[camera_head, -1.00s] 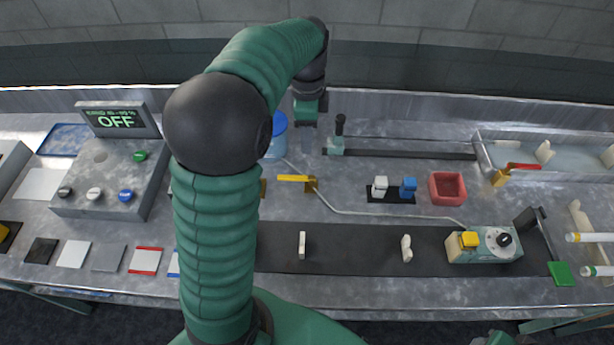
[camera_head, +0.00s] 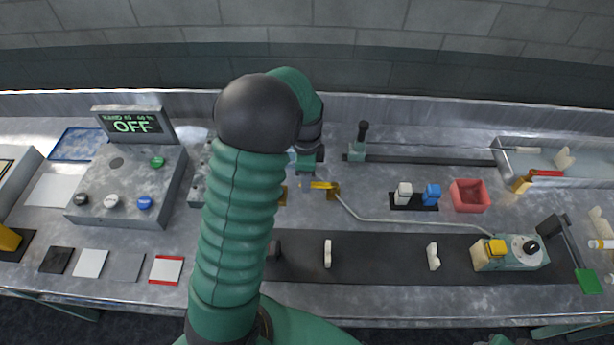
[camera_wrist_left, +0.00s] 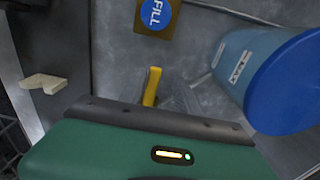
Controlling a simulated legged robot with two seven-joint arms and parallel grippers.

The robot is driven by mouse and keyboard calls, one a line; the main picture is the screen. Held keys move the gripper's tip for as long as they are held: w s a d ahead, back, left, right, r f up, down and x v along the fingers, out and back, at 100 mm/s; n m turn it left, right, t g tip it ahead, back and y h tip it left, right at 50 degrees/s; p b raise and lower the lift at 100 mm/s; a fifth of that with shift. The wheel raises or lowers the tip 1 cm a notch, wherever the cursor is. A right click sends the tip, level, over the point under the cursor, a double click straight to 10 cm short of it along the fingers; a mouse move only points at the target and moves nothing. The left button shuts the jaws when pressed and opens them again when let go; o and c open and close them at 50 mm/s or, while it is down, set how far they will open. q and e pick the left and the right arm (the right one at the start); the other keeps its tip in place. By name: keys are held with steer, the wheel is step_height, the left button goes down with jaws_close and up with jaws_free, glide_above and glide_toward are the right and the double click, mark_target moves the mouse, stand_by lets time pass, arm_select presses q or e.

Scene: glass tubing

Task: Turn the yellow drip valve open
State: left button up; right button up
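The yellow drip valve (camera_head: 324,186) has a flat yellow lever on a brass-coloured mount, at the end of a thin grey tube. Its lever lies roughly left-right in the head view. In the left wrist view a yellow lever (camera_wrist_left: 152,86) stands just beyond my green gripper body. My left gripper (camera_head: 304,178) points down, just left of and a little behind the valve lever. Its fingers are faint and partly hidden, so their opening is unclear. I see no contact with the lever.
A blue container (camera_wrist_left: 275,85) stands close at the right in the left wrist view, near a blue FILL plate (camera_wrist_left: 153,14). A slider post (camera_head: 360,145) stands behind the valve. White and blue blocks (camera_head: 417,195) and a red tray (camera_head: 469,196) lie to the right.

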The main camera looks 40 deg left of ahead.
arm_select(q)
steer(key=shift+c, duration=1.1)
steer(key=shift+d+r, duration=0.1)
steer(key=shift+d, duration=0.25)
steer(key=shift+c, duration=1.2)
steer(key=shift+d+r, duration=0.2)
steer(key=shift+d, duration=0.2)
steer(key=shift+c, duration=1.2)
steer(key=shift+w+d+r, duration=0.1)
steer(key=shift+w+d, duration=0.05)
steer(key=shift+d, duration=0.25)
jaws_close()
steer(key=shift+a, duration=0.4)
arm_select(e)
steer(key=shift+s+d+f, duration=0.1)
steer(key=shift+d, duration=0.65)
arm_select(q)
steer(key=shift+d, duration=0.15)
arm_select(e)
steer(key=shift+d, duration=0.1)
arm_select(q)
steer(key=shift+s+f, duration=0.2)
